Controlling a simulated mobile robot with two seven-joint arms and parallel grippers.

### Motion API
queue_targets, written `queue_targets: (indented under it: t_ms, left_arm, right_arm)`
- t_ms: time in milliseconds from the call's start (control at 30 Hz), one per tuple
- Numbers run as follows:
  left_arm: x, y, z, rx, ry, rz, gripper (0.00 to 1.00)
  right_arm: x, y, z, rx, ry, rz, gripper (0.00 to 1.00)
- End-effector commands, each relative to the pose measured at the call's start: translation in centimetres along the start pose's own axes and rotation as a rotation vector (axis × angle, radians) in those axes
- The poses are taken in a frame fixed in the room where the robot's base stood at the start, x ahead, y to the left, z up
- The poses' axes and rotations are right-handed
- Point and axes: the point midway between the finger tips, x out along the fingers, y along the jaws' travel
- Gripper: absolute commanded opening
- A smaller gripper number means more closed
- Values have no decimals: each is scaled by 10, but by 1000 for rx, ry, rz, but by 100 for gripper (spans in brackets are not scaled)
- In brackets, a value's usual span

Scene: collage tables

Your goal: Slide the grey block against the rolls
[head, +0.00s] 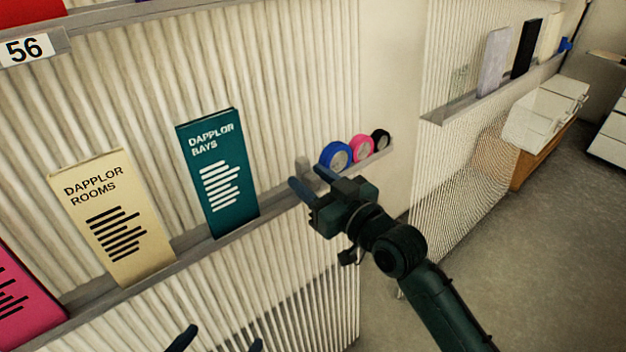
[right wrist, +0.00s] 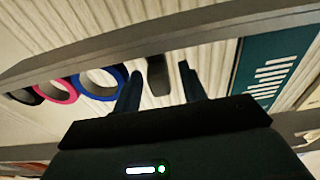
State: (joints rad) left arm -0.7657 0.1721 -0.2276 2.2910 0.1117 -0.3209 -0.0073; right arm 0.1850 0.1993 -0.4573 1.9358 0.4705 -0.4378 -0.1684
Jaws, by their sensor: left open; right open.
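The small grey block (head: 303,164) stands on the wall ledge, left of the rolls, partly hidden by my right gripper. The rolls stand in a row: blue (head: 328,153), pink (head: 361,148) and black (head: 381,139). My right gripper (head: 309,178) is open, its fingers pointing at the ledge. In the right wrist view the block (right wrist: 158,76) shows between the two fingers, with a gap on each side. One finger lies in front of the space between block and blue roll (right wrist: 82,86). My left gripper (head: 219,343) is open at the bottom edge, only its fingertips showing.
A cream "DAPPLOR ROOMS" book (head: 112,215) and a pink one (head: 22,300) stand further left. Another ledge (head: 440,112) holds more upright items at the right.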

Motion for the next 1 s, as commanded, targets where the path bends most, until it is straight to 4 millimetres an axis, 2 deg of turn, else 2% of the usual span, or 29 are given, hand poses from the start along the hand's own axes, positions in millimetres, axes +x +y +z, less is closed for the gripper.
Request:
queue_targets:
  t_ms: [167,267,700,833,1000]
  left_arm:
    - [0,0,0,0,0,0,100]
    - [0,0,-1,0,0,0,100]
    - [1,0,0,-2,-4,0,100]
    - [1,0,1,-1,-3,0,100]
    - [1,0,0,0,-2,0,100]
  right_arm:
    - [-5,0,1,0,-1,1,42]
    - [-18,1,1,0,-2,1,42]
    - [-110,-1,1,-1,-4,-2,42]
    - [-125,0,1,0,-2,0,42]
    - [-132,0,0,0,1,0,42]
